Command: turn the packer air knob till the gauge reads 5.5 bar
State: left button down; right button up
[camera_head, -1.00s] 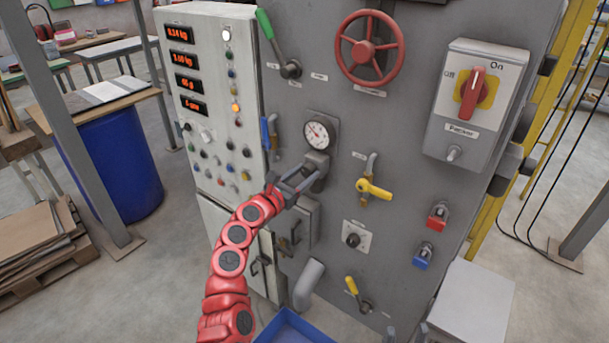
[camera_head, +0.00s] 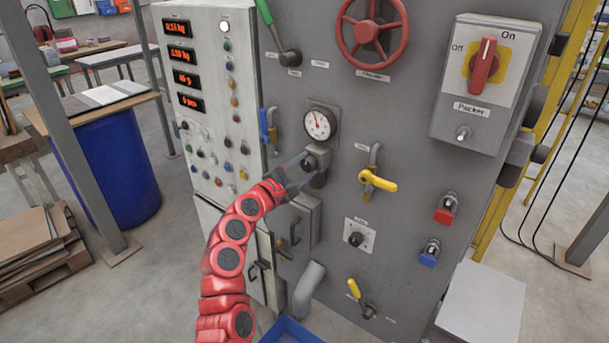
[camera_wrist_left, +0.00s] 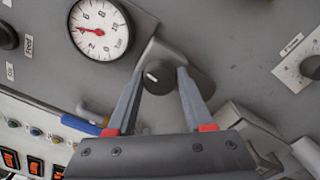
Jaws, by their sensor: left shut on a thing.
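The packer air knob (camera_head: 311,161) is a dark round knob on a grey regulator body just below the pressure gauge (camera_head: 319,124). My left gripper (camera_head: 303,170) has its fingers around the knob and is shut on it. In the left wrist view, the knob (camera_wrist_left: 158,76) with a white mark on its face sits between the two grey fingers. The round white gauge (camera_wrist_left: 99,28) with a red needle is up and left of it there. Its needle points left in that tilted view; I cannot read an exact value. My right gripper is not in view.
A yellow-handled valve (camera_head: 378,181) sits right of the knob, and a blue lever (camera_head: 265,125) left of it. A red handwheel (camera_head: 372,29) is above. A metal box (camera_head: 305,220) juts out below my wrist. The Packer switch (camera_head: 482,65) is at upper right.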

pick_arm(q)
jog(key=shift+f+m+b, duration=0.1)
jog(key=shift+m+b, duration=1.6)
jog(key=shift+m, duration=0.3)
jog(key=shift+c, duration=1.5)
grip_release()
jog(key=b+v, duration=0.3)
jog(key=v, duration=1.4)
jog(key=shift+s+b, duration=0.2)
jog(key=shift+b, duration=0.2)
jog(key=shift+w+a, duration=0.1)
jog(key=shift+a, duration=0.05)
